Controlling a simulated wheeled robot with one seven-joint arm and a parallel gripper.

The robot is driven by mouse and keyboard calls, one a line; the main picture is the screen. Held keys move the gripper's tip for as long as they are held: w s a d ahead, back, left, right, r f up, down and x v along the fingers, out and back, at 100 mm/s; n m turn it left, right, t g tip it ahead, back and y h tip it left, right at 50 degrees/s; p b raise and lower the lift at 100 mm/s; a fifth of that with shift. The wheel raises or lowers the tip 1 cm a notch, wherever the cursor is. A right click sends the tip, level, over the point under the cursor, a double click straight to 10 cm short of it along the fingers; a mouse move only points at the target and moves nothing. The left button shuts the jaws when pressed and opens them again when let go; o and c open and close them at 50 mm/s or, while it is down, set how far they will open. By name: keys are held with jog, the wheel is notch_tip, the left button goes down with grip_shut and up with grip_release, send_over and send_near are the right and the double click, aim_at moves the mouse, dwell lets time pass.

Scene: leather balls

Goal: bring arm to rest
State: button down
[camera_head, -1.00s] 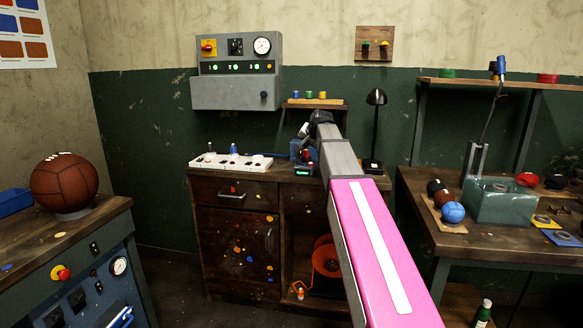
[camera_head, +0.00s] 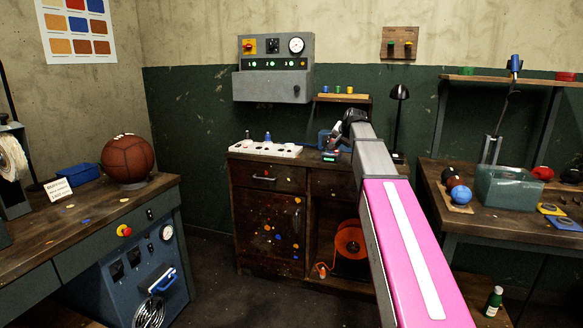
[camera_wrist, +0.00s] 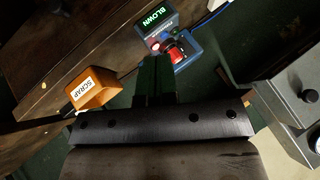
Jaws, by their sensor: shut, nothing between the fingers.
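My arm stretches forward from the lower right in the head view, pink then grey. My gripper (camera_head: 338,140) is at its far end, in front of the cabinet (camera_head: 268,215) against the back wall. In the wrist view my gripper (camera_wrist: 154,82) shows as dark fingers close together, shut with nothing between them. Past the fingertips are a blue device with a red part (camera_wrist: 176,50), a lit sign reading BLOWN (camera_wrist: 153,21) and an orange box marked SCRAP (camera_wrist: 93,87).
A brown leather ball (camera_head: 127,160) sits on the left bench (camera_head: 100,205). Small balls (camera_head: 461,195) and a green bin (camera_head: 508,190) are on the right bench. A black lamp (camera_head: 399,110) and a white strip (camera_head: 266,149) stand on the cabinet. Floor shows between the benches.

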jog(key=s+f+n+g+h, duration=0.1)
jog(key=s+f+g, duration=0.1)
jog(key=s+f, duration=0.7)
jog(key=s+a+f+n+g, duration=0.15)
jog(key=s+f, duration=0.45)
jog(key=f, duration=0.7)
jog(key=s+d+f+n+g+h, duration=0.1)
jog(key=s+f+g, duration=0.2)
jog(key=s+f, duration=0.55)
jog(key=s+f+n+g, duration=0.2)
jog(key=s+f, duration=0.9)
jog(key=s, duration=0.2)
jog(key=shift+f+h, duration=0.4)
